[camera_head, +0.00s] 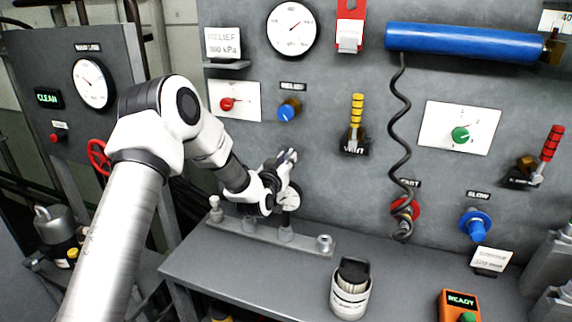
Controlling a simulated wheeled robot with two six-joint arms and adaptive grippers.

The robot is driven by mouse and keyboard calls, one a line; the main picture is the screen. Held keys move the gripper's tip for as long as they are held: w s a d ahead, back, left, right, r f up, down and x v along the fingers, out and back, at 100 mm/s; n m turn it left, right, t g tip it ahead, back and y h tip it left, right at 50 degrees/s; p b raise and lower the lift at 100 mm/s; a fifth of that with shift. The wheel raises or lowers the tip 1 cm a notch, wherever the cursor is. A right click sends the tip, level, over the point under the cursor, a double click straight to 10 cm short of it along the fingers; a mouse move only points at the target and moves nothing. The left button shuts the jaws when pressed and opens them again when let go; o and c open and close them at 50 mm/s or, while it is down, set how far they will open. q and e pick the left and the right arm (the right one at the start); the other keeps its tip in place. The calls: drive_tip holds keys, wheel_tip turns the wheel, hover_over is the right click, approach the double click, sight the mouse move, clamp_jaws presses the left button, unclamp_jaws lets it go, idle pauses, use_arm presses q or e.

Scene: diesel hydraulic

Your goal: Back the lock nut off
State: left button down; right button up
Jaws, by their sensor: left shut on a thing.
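My left gripper (285,172) is beside the panel, just above the metal rail on the bench. It is shut on a small part that its fingers mostly hide, and I cannot tell what that part is. A pale round piece (288,198) shows just below the fingers; I cannot tell whether it is held. The blue relief knob (289,109) is on the panel above the gripper and apart from it. I cannot make out the lock nut. My right gripper is not in view.
The metal rail (262,236) bears several small fittings. A cup with a dark-topped item (350,290) and an orange READY box (459,305) stand on the bench. A coiled black hose (397,110) hangs at the panel's middle. Bare bench (225,266) lies before the rail.

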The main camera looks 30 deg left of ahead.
use_arm(q)
drive_tip(key=n+b, duration=0.3)
drive_tip(key=b, duration=0.1)
drive_tip(key=shift+f+n, duration=0.15)
drive_tip(key=shift+n, duration=0.25)
drive_tip(key=shift+r+n+b, duration=0.2)
drive_tip(key=shift+n+b, duration=0.8)
drive_tip(key=shift+n, duration=0.2)
drive_tip(key=c, duration=0.7)
unclamp_jaws()
